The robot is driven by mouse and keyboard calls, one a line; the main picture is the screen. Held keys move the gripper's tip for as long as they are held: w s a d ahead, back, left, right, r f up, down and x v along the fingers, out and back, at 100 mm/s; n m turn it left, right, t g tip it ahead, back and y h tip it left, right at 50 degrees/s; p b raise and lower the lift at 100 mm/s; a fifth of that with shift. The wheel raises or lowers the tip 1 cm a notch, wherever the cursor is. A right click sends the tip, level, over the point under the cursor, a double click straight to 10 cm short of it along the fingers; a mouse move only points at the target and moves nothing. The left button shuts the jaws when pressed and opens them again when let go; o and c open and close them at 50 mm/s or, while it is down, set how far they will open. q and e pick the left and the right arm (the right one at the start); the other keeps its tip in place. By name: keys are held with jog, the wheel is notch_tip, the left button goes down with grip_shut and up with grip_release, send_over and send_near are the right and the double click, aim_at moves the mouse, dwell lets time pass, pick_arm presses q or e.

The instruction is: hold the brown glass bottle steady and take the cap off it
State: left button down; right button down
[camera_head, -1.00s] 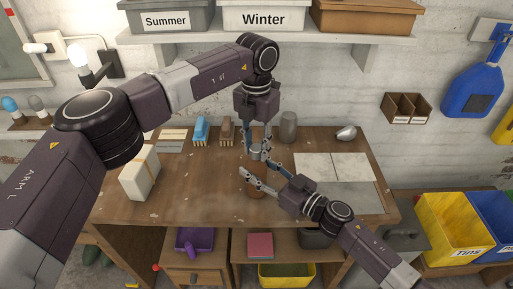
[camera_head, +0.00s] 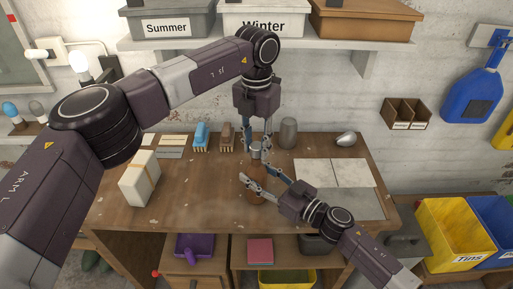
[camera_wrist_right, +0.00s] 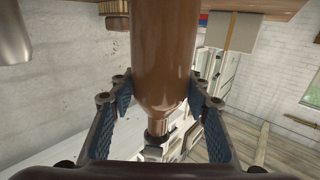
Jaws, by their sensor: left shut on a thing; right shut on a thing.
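The brown glass bottle (camera_wrist_right: 163,60) fills the middle of the right wrist view, its neck (camera_wrist_right: 158,128) towards the lower edge. In the head view its brown body (camera_head: 256,197) shows partly below my right fingers. My right gripper (camera_head: 258,178) is shut on the bottle, one finger each side near the shoulder in the wrist view (camera_wrist_right: 163,100). My left gripper (camera_head: 257,148) points down above it and is shut on the small grey cap (camera_head: 256,153). The cap's grey edge shows beyond the neck in the wrist view (camera_wrist_right: 152,152). I cannot tell whether cap and neck still touch.
On the wooden bench (camera_head: 200,185), a pale block (camera_head: 139,180) stands left and brushes (camera_head: 201,137) lie behind. A grey cylinder (camera_head: 288,134) and a shiny metal object (camera_head: 346,138) stand at the back right. Pale tiles (camera_head: 335,172) lie right. The left bench middle is clear.

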pick_arm(q)
jog(key=shift+r, duration=1.45)
pick_arm(e)
jog(key=c, duration=1)
grip_release()
jog(key=v, duration=1.2)
